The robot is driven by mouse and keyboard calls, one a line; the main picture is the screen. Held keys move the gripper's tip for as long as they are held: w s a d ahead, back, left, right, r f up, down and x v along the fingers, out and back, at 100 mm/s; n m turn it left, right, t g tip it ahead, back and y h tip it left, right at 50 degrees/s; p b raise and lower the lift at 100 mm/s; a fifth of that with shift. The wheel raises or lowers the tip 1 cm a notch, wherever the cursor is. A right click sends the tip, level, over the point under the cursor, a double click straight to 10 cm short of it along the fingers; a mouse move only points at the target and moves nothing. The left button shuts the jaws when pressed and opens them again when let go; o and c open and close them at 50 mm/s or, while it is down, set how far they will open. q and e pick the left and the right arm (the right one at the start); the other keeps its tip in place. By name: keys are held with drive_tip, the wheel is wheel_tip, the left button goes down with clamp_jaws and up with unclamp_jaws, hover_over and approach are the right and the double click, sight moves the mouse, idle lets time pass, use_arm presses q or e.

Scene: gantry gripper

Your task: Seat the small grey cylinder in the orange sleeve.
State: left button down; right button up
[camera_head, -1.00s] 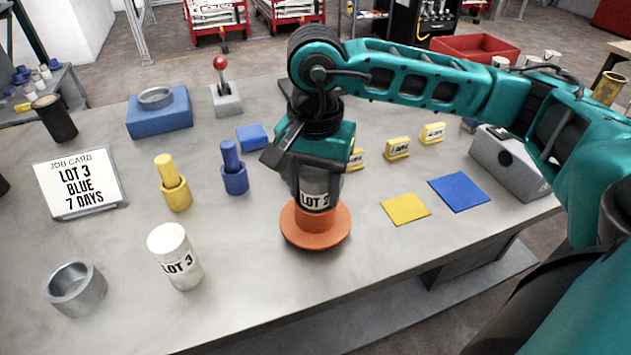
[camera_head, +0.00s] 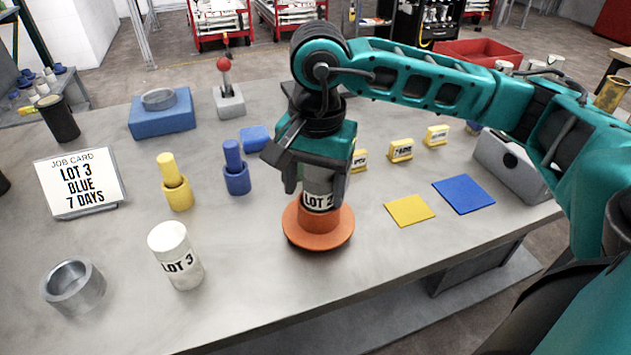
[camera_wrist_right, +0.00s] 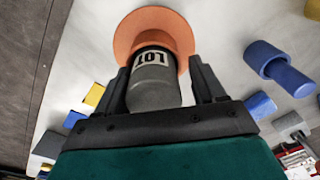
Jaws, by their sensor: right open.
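The small grey cylinder (camera_head: 318,182), with a white label reading LOT 2, stands upright in the orange sleeve (camera_head: 318,232), which has a wide round flange resting on the bench. The cylinder's lower end is hidden inside the sleeve. My right gripper (camera_head: 316,188) is above the sleeve with its fingers on either side of the cylinder. In the right wrist view, the right gripper (camera_wrist_right: 159,70) is open, with gaps between its fingers and the grey cylinder (camera_wrist_right: 153,85); the orange sleeve (camera_wrist_right: 155,22) lies beyond. My left gripper does not show.
A white LOT 3 cylinder (camera_head: 175,255) and a grey metal ring (camera_head: 73,287) stand at the front left. Yellow (camera_head: 175,185) and blue (camera_head: 235,170) peg cups stand left of the sleeve. Flat yellow (camera_head: 410,210) and blue (camera_head: 463,194) squares lie to the right.

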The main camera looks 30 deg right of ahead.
drive_tip(key=shift+s+f+g, duration=0.3)
drive_tip(key=shift+s+f, duration=0.1)
drive_tip(key=shift+f, duration=0.3)
drive_tip(key=shift+r+p, duration=0.5)
drive_tip(key=shift+p, duration=0.15)
drive_tip(key=shift+d+r+p, duration=0.1)
drive_tip(key=shift+r+p, duration=0.3)
drive_tip(key=shift+p, duration=0.15)
wheel_tip(320, 180, up, 12)
drive_tip(key=shift+w+f, duration=0.1)
drive_tip(key=shift+w, duration=0.05)
